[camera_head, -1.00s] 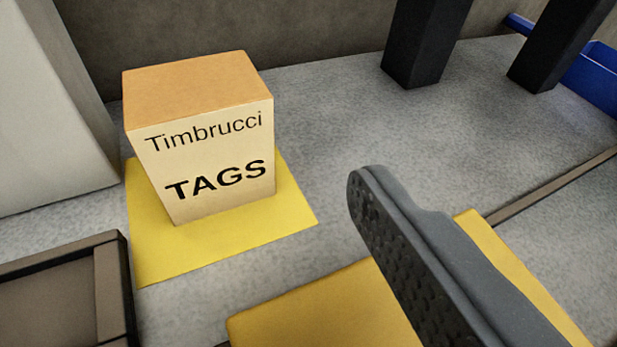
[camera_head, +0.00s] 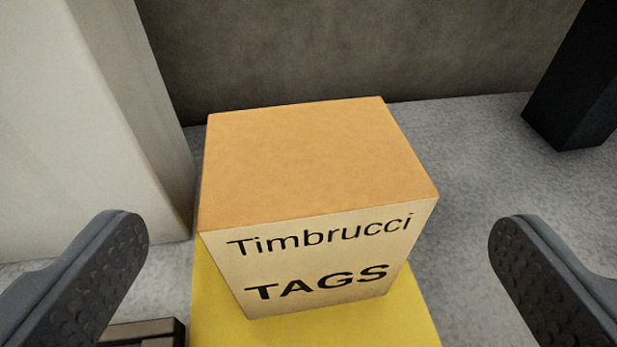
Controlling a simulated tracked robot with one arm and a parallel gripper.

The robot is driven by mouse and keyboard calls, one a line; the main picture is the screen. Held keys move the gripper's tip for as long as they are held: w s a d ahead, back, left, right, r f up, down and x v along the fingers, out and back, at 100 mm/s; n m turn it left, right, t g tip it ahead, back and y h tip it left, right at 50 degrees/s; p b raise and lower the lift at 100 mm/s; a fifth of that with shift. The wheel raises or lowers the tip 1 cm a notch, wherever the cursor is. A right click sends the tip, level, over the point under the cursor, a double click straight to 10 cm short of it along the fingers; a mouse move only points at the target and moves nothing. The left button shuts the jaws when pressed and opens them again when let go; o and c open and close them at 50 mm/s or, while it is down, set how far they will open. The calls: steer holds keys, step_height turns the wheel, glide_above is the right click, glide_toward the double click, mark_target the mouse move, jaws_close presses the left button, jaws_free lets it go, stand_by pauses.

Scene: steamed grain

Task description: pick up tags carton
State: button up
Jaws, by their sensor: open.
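The tags carton (camera_head: 310,165) is a tan box with an orange-brown top and a cream front printed "Timbrucci TAGS". It stands upright on a yellow mat (camera_head: 218,318) in the middle of the view. My gripper (camera_head: 318,230) is open, with one dark grey finger at the lower left and the other at the lower right. The carton shows between the two fingers, with a gap on each side, and neither finger appears to touch it. The carton's back and far side are hidden.
A pale upright block (camera_head: 95,130) stands close to the left of the carton. A brown wall (camera_head: 350,50) rises behind it. A black post (camera_head: 578,90) stands at the right. A dark brown frame edge (camera_head: 150,332) shows at the bottom left. Grey floor (camera_head: 470,170) is clear to the carton's right.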

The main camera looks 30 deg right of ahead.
mark_target(307, 178)
steer(key=shift+r+b+x, duration=0.1)
steer(key=shift+b+x, duration=0.15)
steer(key=shift+x, duration=1.15)
steer(key=shift+r+b+x, duration=0.15)
steer(key=shift+b+x, duration=0.1)
steer(key=shift+x, duration=1.2)
steer(key=shift+w+a, duration=0.1)
steer(key=shift+a, duration=0.05)
steer(key=c, duration=1.5)
